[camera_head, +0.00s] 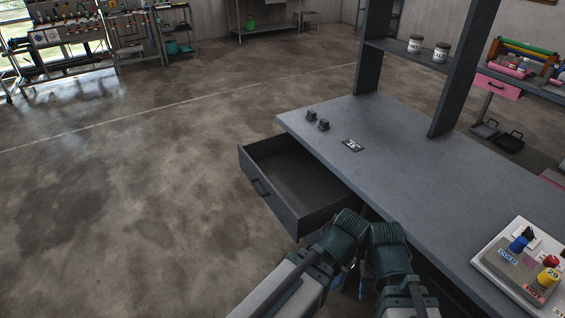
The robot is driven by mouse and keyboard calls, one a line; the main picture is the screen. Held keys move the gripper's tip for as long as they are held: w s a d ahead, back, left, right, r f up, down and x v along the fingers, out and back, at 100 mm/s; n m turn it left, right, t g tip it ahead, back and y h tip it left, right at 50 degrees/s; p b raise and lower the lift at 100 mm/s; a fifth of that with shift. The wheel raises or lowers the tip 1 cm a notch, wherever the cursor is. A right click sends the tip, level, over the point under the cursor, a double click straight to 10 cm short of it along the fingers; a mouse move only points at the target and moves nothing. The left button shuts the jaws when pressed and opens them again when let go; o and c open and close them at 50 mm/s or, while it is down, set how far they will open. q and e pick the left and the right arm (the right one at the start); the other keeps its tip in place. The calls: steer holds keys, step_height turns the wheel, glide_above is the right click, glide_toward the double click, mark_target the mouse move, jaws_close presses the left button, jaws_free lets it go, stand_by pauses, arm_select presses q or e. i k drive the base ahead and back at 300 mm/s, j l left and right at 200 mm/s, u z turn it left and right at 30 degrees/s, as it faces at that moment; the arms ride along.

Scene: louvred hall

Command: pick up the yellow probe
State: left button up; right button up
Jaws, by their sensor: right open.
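The yellow probe (548,277) stands in a grey and white holder (507,272) on the desk at the lower right. A blue probe (518,244) stands in the same holder, by a label reading COLD; the yellow one is by a label reading HOT. My right gripper (362,283) is low at the bottom middle, partly hidden by my arms, well left of the holder. It is open and apart from the probes. My left arm's wrist (345,226) shows beside it; its fingers are too hidden to judge.
The grey desk (400,165) has an open, empty-looking drawer (300,180) at its left side, close to my arms. A shelf upright (465,70) rises behind. Floor at left is clear.

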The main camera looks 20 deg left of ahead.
mark_target(549, 277)
steer(key=z, duration=1.35)
